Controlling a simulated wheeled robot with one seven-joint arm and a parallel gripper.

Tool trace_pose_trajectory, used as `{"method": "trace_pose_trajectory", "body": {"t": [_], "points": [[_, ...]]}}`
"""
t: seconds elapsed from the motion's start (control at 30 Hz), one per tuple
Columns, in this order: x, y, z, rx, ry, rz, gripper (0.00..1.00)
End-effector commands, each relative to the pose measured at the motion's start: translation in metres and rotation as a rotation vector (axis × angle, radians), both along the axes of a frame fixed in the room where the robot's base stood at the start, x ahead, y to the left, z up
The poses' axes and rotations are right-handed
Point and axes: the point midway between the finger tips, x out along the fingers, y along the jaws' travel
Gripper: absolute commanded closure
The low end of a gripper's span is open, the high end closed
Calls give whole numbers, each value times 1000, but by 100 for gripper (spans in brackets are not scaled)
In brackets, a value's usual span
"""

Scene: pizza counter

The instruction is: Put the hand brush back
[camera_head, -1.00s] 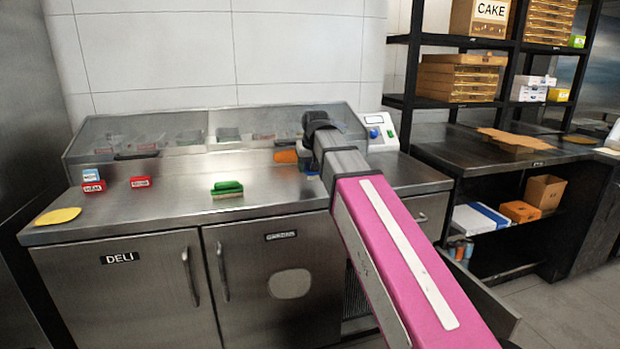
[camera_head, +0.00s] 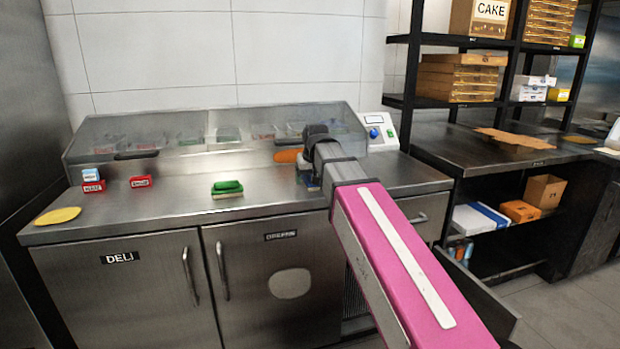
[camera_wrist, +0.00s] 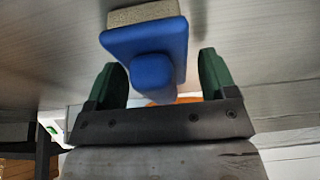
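A blue hand brush (camera_wrist: 150,42) with beige bristles (camera_wrist: 143,13) shows in the wrist view, its handle (camera_wrist: 152,75) between my gripper's two green fingers (camera_wrist: 158,80). The fingers are spread wide, with a gap on each side of the handle. In the head view my arm's end is over the right part of the steel counter and mostly hides the brush and fingers; a little blue (camera_head: 311,184) shows beneath it. A green brush-like block (camera_head: 227,188) lies on the counter to the left.
An orange item (camera_head: 289,156) lies just behind my gripper. A glass-covered topping rail (camera_head: 190,150) runs along the back.

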Motion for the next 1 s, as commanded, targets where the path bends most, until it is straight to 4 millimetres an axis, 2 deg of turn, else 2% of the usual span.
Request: {"method": "trace_pose_trajectory", "body": {"t": [0.23,0.37,1.0], "points": [[0,0,1,0,0,0,22],[-2,-1,9,0,-1,0,22],[-37,-11,95,1,-2,0,22]]}}
